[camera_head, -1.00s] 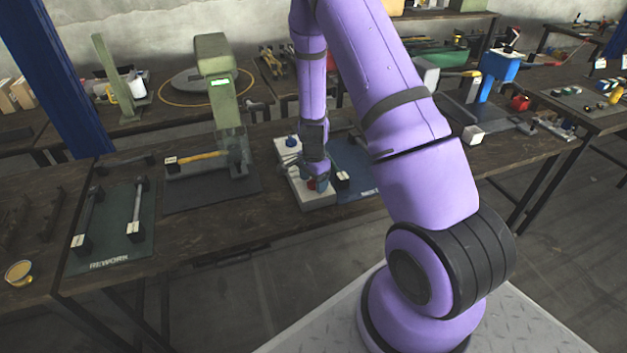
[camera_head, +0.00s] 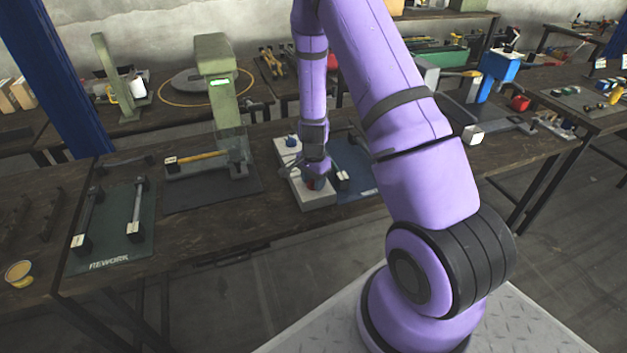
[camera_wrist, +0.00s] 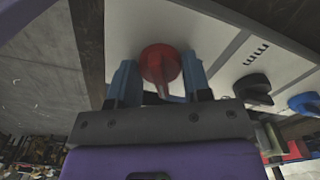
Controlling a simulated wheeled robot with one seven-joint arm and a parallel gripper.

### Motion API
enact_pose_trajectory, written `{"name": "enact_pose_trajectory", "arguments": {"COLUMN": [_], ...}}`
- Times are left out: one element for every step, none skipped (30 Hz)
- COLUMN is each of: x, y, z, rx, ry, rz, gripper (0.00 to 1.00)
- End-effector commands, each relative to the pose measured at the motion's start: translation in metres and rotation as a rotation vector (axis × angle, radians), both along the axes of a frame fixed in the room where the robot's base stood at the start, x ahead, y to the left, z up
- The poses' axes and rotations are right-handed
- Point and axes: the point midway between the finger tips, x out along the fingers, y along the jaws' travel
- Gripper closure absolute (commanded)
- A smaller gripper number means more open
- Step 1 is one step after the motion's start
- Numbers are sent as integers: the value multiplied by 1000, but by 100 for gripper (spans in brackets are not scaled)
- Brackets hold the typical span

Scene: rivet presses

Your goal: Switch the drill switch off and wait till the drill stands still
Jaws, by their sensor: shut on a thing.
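A white switch box (camera_head: 318,200) lies on the wooden bench in the middle of the head view. In the wrist view the white panel (camera_wrist: 215,22) carries a red rotary knob (camera_wrist: 160,65), a black knob (camera_wrist: 252,86) and a blue knob (camera_wrist: 304,102). My gripper (camera_wrist: 160,78) has its two blue fingers on either side of the red knob and is shut on it. In the head view my gripper (camera_head: 314,178) is over the front end of the box. The knob's exact angle is hard to tell. I cannot tell which machine is the drill.
A green press (camera_head: 218,85) with a lit green display stands left of the box, with a hammer-like part (camera_head: 195,158) before it. A green REWORK mat (camera_head: 112,222) with two parts lies further left. A blue machine (camera_head: 497,70) stands at the right.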

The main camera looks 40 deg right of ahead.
Motion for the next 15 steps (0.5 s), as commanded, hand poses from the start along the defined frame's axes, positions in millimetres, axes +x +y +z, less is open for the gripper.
{"name": "enact_pose_trajectory", "arguments": {"x": [0, 0, 0, 0, 0, 0, 0, 0, 0, 0, 0, 0, 0, 0, 0], "y": [0, 0, 0, 0, 0, 0, 0, 0, 0, 0, 0, 0, 0, 0, 0], "z": [0, 0, 0, 0, 0, 0, 0, 0, 0, 0, 0, 0, 0, 0, 0], "rx": [0, 0, 0, 0, 0, 0, 1, 1, 0, 0, 0, 0, 0, 0, 0], "ry": [-1, -1, -1, -1, -1, -1, -1, -1, -1, -1, -1, -1, -1, -1, -1], "rz": [33, 57, 92, 118, 145, 183, 211, 240, 278, 307, 336, 373, 403, 431, 469], "gripper": [79, 79, 79, 79, 79, 79, 79, 79, 79, 79, 79, 79, 79, 79, 79]}}
